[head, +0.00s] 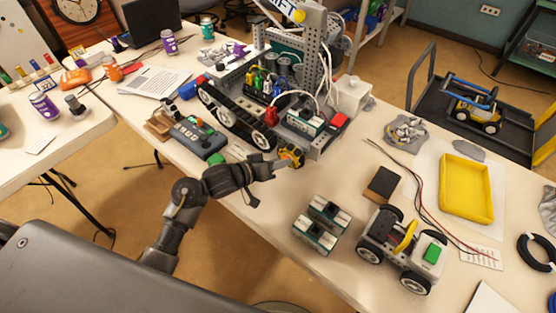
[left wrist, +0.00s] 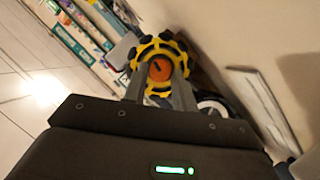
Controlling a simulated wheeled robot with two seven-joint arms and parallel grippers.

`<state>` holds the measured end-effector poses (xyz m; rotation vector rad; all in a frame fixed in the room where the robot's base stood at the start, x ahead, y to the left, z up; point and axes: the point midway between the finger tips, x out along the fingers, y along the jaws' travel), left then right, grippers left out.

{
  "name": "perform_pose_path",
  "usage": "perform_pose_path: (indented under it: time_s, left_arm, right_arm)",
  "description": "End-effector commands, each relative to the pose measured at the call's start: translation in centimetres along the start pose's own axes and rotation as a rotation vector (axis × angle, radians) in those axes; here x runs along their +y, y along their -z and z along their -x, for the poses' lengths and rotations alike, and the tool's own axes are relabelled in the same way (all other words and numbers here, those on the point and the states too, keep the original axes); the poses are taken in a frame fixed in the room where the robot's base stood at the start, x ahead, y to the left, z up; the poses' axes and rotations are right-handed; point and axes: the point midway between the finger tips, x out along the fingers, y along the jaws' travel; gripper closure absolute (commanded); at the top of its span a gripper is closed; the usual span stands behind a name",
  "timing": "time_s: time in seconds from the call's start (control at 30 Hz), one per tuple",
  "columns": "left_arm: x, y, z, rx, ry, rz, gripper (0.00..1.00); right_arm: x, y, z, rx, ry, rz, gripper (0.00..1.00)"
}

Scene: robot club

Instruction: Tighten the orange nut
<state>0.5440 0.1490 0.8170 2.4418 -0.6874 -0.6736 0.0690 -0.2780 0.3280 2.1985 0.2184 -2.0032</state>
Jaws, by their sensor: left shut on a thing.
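The orange nut (left wrist: 159,69) sits at the centre of a yellow and black wheel (left wrist: 147,50) in the left wrist view. My left gripper (left wrist: 160,84) is shut on the nut, with one finger on each side of it. In the head view, my left gripper (head: 279,164) reaches the yellow and black wheel (head: 292,154) at the near corner of a large tracked robot (head: 238,118). The nut cannot be made out in the head view. My right gripper is not in view.
A grey controller (head: 198,137) lies left of the tracked robot. Green and grey modules (head: 320,225), a small wheeled car (head: 400,249) and a yellow tray (head: 466,189) lie to the right on the table. The table's front edge passes beneath my left arm.

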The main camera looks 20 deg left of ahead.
Motion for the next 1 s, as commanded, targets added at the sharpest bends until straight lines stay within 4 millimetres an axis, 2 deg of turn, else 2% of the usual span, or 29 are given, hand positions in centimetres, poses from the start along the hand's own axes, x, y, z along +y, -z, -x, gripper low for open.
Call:
perform_pose_path:
  time_s: [0.1, 0.3, 0.8, 1.0]
  left_arm:
    - [0.3, 0.2, 0.1, -0.007, 0.041, -0.087, 0.96]
    - [0.5, 0.0, 0.1, -0.014, 0.118, -0.260, 0.96]
    - [0.9, -0.4, -0.2, -0.028, 0.313, -0.687, 0.96]
    - [1.2, -0.4, -0.2, -0.034, 0.390, -0.859, 0.96]
  right_arm:
    - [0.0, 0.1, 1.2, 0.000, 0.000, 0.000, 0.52]
    - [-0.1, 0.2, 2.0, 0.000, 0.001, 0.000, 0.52]
    - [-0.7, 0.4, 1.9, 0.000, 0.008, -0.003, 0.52]
    - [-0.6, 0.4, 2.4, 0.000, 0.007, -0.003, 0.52]
